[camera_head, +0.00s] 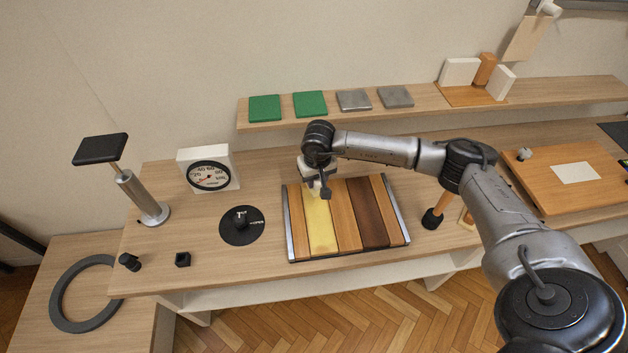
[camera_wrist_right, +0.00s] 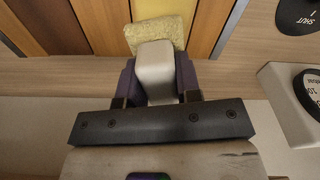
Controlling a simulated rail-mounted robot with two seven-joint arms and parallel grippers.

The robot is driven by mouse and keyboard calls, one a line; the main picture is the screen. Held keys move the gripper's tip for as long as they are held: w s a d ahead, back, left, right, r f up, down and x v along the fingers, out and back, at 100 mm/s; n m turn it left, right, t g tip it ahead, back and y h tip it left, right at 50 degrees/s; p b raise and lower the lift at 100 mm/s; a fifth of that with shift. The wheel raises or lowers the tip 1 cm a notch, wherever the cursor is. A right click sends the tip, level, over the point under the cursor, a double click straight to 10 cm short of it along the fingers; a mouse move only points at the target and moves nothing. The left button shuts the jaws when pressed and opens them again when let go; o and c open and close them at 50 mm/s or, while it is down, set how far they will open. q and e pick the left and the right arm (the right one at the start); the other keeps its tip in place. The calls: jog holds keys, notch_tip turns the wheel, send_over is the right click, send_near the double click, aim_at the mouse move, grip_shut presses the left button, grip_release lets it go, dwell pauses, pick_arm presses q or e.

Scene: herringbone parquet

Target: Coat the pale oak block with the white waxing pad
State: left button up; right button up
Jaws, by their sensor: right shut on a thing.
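The pale oak block (camera_head: 321,228) is the light yellow strip among darker wood strips in a metal-edged frame on the bench. Its pale surface also shows at the top of the right wrist view (camera_wrist_right: 163,9). My right gripper (camera_head: 320,188) is at the back end of this strip. In the right wrist view, its fingers (camera_wrist_right: 157,84) are shut on the white handle (camera_wrist_right: 155,62) of the waxing pad, with the pad's rough yellowish part (camera_wrist_right: 160,33) beyond, over the strip's end. I cannot tell whether the pad touches the wood. My left gripper is not in view.
A dial gauge (camera_head: 208,168), a black disc with a knob (camera_head: 242,225) and a metal post (camera_head: 140,195) stand to the left. An orange-handled tool (camera_head: 437,210) stands right of the frame. Green and grey tiles (camera_head: 310,104) lie on the shelf behind.

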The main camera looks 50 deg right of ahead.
jog(key=shift+r+p, duration=0.8)
jog(key=shift+r, duration=0.85)
jog(key=o, duration=0.3)
jog(key=c, duration=0.3)
